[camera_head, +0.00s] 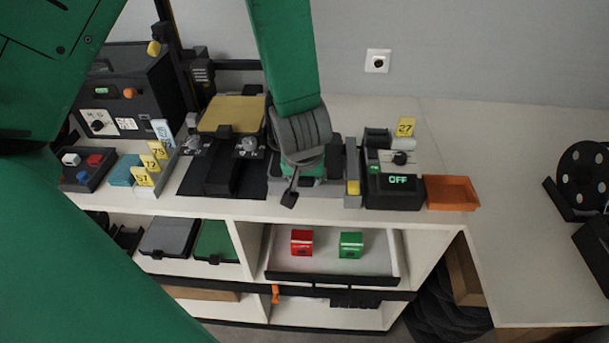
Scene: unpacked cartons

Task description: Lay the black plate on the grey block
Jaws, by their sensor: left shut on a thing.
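My left gripper (291,192) is low over the workbench, in the middle of the view, at the end of a green arm link that comes down from the top. It is shut on a dark thing, which I take to be the black plate; the gripper itself hides most of it. A grey block (330,188) lies on the bench just right of and behind the fingertips, partly covered by the gripper. I cannot tell whether the plate touches the block. My right gripper is not in view.
A black device (391,187) reading OFF and an orange tray (452,193) stand to the right. A machine with a yellow top plate (233,115) stands to the left. Below, an open drawer (332,277) holds red and green boxes. The right bench is mostly clear.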

